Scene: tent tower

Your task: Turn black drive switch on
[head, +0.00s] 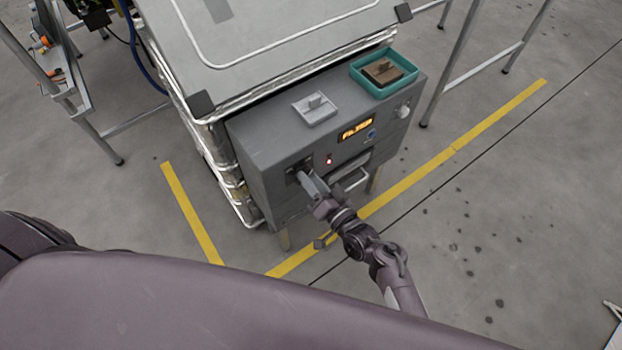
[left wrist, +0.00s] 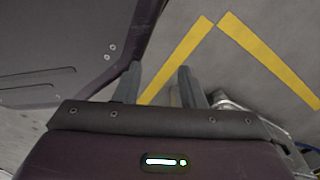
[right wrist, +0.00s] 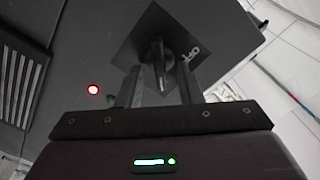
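The black drive switch is a dark lever (right wrist: 158,50) on a black square plate (right wrist: 130,52) marked "OFF" in the right wrist view. In the head view its plate (head: 292,172) is at the left end of the grey control box front (head: 256,172), partly hidden by my gripper. My right gripper (head: 306,178) is at the switch; in the right wrist view its fingers (right wrist: 160,80) stand apart on both sides of the lever, with gaps showing. My left gripper (left wrist: 158,80) is open and empty above the floor; the head view does not show it.
A red light (head: 329,161), an amber display (head: 355,129), a white knob (head: 403,111) and a handle (head: 352,180) are on the box front. A grey block with a fin (head: 314,109) and a teal tray (head: 357,76) sit on top. Metal frames stand both sides; front floor is clear.

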